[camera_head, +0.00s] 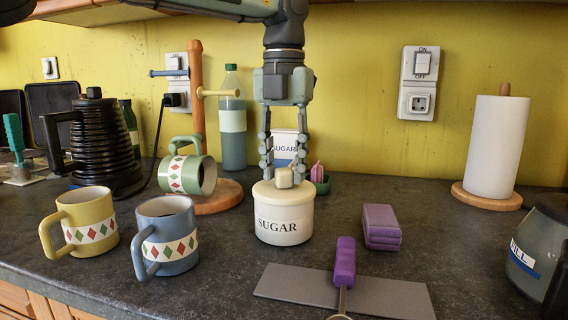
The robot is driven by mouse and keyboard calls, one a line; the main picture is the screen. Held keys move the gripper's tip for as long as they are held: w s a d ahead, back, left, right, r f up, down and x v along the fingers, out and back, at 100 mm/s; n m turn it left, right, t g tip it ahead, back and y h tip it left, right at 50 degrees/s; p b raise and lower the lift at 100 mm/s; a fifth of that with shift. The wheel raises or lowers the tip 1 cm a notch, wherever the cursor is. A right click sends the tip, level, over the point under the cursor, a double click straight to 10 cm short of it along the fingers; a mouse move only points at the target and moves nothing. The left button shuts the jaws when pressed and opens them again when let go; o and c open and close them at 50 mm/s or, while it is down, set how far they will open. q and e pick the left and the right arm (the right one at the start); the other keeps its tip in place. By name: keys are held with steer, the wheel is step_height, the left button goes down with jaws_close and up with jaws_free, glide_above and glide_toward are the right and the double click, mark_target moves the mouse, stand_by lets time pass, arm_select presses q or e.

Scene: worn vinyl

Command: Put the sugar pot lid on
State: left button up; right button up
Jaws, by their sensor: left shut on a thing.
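The sugar pot (284,228) is a cream, round pot marked SUGAR, standing upright on the dark worktop. Its cream lid (266,193) has a pale square knob (284,178) and sits level at the pot's mouth. I cannot tell whether a thin gap is left between lid and rim. My left gripper (284,176) points straight down from above, with its fingers on either side of the knob, shut on the lid. The left arm comes in along the top edge. My right gripper is not in this view.
Blue (166,247) and yellow (87,222) mugs stand at left; a green mug (187,174) hangs on the mug tree (197,110). A purple sponge stack (381,228) lies right of the pot. A purple-handled tool (344,265) crosses a grey slab (395,297) in front.

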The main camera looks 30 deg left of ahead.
arm_select(q)
steer(key=o, duration=1.2)
steer(key=shift+r, duration=0.15)
step_height(320, 180, up, 12)
